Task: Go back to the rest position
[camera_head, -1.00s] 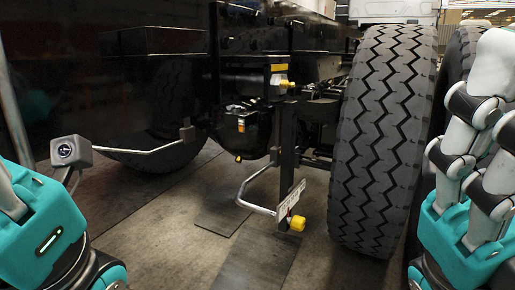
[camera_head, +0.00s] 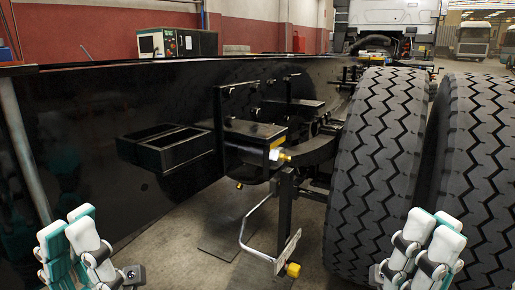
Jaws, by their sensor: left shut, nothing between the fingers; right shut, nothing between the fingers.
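My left gripper (camera_head: 76,228) is at the bottom left of the head view, with its white and teal fingers pointing up. It is shut and holds nothing. My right gripper (camera_head: 430,228) is at the bottom right, also pointing up, shut and empty. It appears in front of the lower part of the tyres in the picture. The lower parts of both arms are cut off by the frame's bottom edge.
A black truck chassis (camera_head: 90,100) fills the left and middle. Two large tyres (camera_head: 380,170) stand on the right. A bent metal bar (camera_head: 245,232) and yellow cap (camera_head: 293,270) hang low in the middle. Floor (camera_head: 190,225) shows between the grippers.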

